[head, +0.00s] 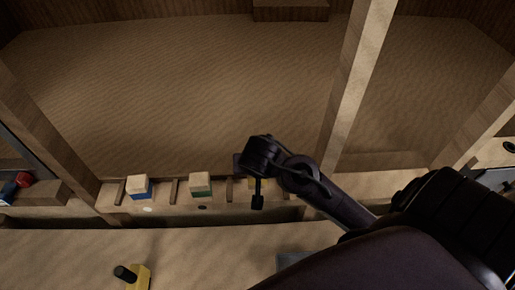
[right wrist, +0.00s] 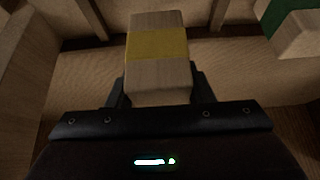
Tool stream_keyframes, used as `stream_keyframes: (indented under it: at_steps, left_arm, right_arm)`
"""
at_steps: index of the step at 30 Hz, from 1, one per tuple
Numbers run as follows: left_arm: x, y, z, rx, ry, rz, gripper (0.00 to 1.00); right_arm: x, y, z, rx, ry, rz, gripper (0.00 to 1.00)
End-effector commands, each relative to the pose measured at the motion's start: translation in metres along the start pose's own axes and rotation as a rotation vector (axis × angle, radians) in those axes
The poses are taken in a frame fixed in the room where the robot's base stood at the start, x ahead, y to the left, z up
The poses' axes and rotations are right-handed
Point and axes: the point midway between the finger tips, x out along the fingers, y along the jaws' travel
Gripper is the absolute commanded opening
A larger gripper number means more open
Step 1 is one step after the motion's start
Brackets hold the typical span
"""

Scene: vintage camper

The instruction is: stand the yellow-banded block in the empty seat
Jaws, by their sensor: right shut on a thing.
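The yellow-banded block (right wrist: 158,45) is pale wood with a yellow band. It sits between the fingers of my right gripper (right wrist: 160,88), which is shut on it. In the head view my right gripper (head: 257,192) hangs over the right part of the ledge, right of the green-banded block (head: 200,185), and hides nearly all of the held block. I cannot tell whether the block touches the ledge. The blue-banded block (head: 139,188) stands further left. The seat under my right gripper is mostly hidden. My left gripper is not in view.
Thin wooden dividers (head: 173,190) split the ledge into seats. A wooden post (head: 357,85) rises right of my gripper. A yellow piece with a black knob (head: 138,277) lies on the near surface. Red and blue items (head: 22,181) sit at far left.

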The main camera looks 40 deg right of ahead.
Motion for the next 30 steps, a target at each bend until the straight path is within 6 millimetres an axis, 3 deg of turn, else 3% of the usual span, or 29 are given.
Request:
stream_keyframes:
  at_steps: [7, 20, 21, 25, 30]
  left_arm:
    - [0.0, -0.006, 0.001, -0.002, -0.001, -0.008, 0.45]
    - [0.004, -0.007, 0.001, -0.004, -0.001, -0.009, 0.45]
    - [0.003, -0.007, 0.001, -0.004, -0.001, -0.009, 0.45]
    - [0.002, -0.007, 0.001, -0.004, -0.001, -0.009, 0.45]
    - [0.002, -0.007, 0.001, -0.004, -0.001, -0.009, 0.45]
  right_arm:
    - [0.031, 0.001, 0.018, -0.004, -0.001, 0.004, 0.22]
    - [0.038, 0.0, 0.022, -0.001, -0.001, 0.001, 0.22]
    - [0.037, 0.0, 0.022, -0.002, -0.001, 0.001, 0.51]
    - [0.037, 0.0, 0.022, -0.001, -0.001, 0.001, 0.68]
    - [0.036, 0.0, 0.021, -0.001, -0.001, 0.001, 0.69]
